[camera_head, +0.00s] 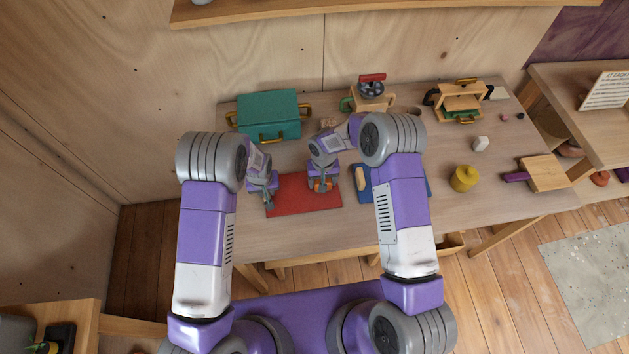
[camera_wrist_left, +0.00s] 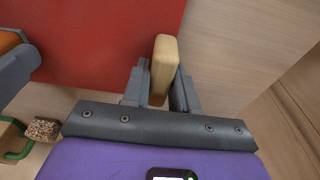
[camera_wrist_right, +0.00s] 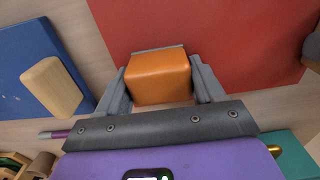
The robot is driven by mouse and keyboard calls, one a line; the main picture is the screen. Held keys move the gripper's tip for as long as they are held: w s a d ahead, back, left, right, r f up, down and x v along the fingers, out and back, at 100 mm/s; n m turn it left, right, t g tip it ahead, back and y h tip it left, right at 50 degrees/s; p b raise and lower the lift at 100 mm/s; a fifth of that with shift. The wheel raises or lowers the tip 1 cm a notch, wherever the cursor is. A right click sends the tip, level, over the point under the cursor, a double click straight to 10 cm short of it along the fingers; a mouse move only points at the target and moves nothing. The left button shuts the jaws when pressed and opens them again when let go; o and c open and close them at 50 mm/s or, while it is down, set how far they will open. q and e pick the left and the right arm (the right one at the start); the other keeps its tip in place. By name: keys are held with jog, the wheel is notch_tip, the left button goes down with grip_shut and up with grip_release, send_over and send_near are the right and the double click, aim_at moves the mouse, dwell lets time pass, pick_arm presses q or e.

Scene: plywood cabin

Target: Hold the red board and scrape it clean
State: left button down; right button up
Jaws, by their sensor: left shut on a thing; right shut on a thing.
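The red board (camera_head: 305,203) lies flat on the table in front of me, and it also shows in the left wrist view (camera_wrist_left: 105,40) and the right wrist view (camera_wrist_right: 235,45). My left gripper (camera_head: 268,200) is shut on the board's pale wooden handle (camera_wrist_left: 162,70) at its left edge. My right gripper (camera_head: 322,187) is shut on the orange block of a scraper (camera_wrist_right: 158,78), over the right part of the board. A thin grey edge shows at the block's far side. I cannot tell whether it touches the board. I see no clear residue on the visible red surface.
A blue board (camera_wrist_right: 28,65) with a wooden handle (camera_wrist_right: 52,87) lies just right of the red board. A teal box (camera_head: 268,115) stands behind left. The table (camera_head: 275,237) is clear in front.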

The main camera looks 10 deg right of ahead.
aim_at(302, 189)
jog(key=shift+d, duration=0.85)
jog(key=shift+s+a, duration=0.1)
jog(key=shift+a, duration=4.2)
notch_tip(302, 189, up, 8)
pick_arm(q)
jog(key=c, duration=0.8)
grip_release()
notch_tip(302, 189, up, 12)
jog(key=s, duration=0.1)
jog(key=shift+s, duration=0.4)
jog(key=shift+s+f, duration=0.1)
